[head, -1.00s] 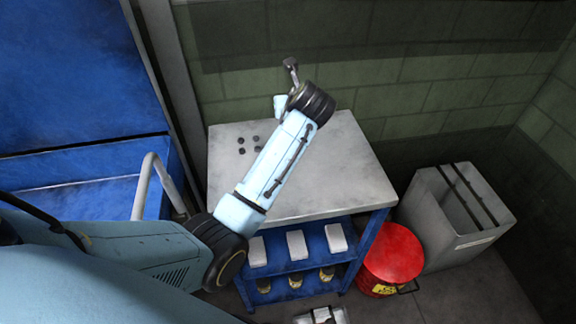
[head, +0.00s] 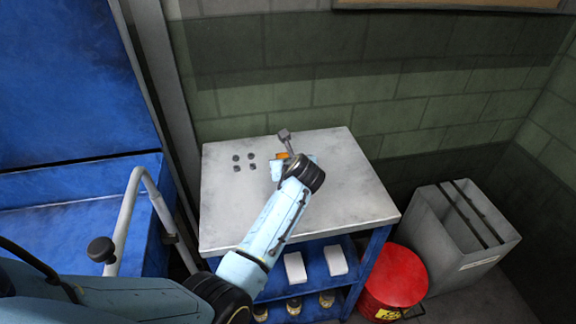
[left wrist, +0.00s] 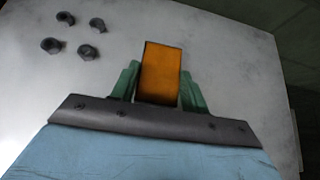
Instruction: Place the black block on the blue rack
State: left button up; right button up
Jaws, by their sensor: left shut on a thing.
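I see no black block. An orange block (left wrist: 161,72) stands out between the two green fingers of my left gripper (left wrist: 158,85), and a small orange part (head: 282,155) shows beside the wrist in the head view. The gripper is shut on it, over the pale top (head: 335,190) of the blue rack (head: 378,243). I cannot tell whether the block touches the top. The wrist hides part of the gripper in the head view. My right gripper is not in view.
Several small dark nut-like pieces (head: 244,162) lie on the left of the top. White blocks (head: 335,260) and jars (head: 294,304) sit on the shelves below. A red can (head: 395,280) and a grey bin (head: 465,235) stand right. The top's right side is clear.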

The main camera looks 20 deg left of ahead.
pick_arm(q)
jog(key=shift+w+r, duration=0.1)
jog(key=shift+r, duration=0.1)
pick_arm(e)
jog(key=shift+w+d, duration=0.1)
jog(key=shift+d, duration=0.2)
pick_arm(q)
jog(key=shift+f, duration=0.15)
jog(key=o, duration=1.4)
jog(key=shift+f, duration=0.1)
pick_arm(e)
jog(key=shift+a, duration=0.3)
